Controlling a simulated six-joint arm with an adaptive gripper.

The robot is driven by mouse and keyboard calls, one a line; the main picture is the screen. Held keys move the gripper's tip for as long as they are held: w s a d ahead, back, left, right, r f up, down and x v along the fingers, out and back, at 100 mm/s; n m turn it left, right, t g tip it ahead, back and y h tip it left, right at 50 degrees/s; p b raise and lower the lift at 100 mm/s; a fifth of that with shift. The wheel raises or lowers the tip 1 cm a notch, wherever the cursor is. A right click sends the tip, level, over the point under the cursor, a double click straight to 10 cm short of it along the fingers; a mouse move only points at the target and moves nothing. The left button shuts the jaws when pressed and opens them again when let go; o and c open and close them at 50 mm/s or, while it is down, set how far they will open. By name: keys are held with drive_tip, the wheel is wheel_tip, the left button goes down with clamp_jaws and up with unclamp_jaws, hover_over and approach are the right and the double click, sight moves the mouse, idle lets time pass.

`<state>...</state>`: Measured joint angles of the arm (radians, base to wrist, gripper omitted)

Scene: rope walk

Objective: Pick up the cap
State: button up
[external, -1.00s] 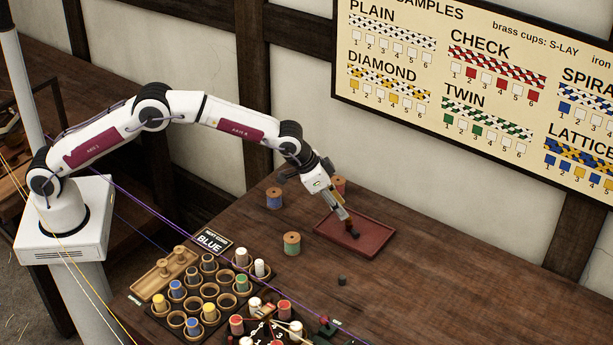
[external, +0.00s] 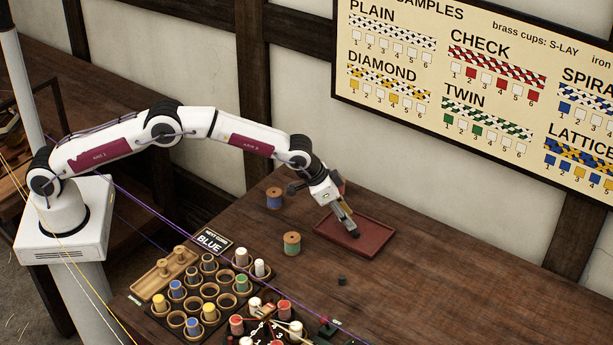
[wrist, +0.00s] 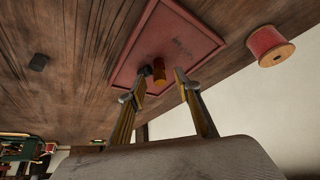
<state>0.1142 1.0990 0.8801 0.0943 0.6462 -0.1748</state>
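My gripper (external: 349,233) is over the dark red tray (external: 378,246), pointing down at a slant. In the wrist view my gripper (wrist: 162,80) has its two fingers apart, with a gap between the tips. A small amber-brown cylinder (wrist: 159,72), possibly the cap, shows in that gap over the tray (wrist: 205,38). A dark piece (wrist: 146,71) shows beside it at the left fingertip; I cannot tell whether it is separate. Contact with the fingers is unclear. The external view hides the cylinder behind the fingers. A small dark cylinder (external: 342,281) stands on the table outside the tray.
A green spool (external: 292,243) and a blue spool (external: 274,198) stand left of the tray. A red spool (wrist: 270,46) is near the tray. A holder of bobbins (external: 179,321) and a "BLUE" sign (external: 211,242) are nearer. Table right of the tray is clear.

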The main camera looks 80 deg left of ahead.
clamp_jaws()
drive_tip(key=shift+r, duration=0.1)
idle(0.3)
wheel_tip(320, 180, up, 10)
idle(0.7)
idle(0.4)
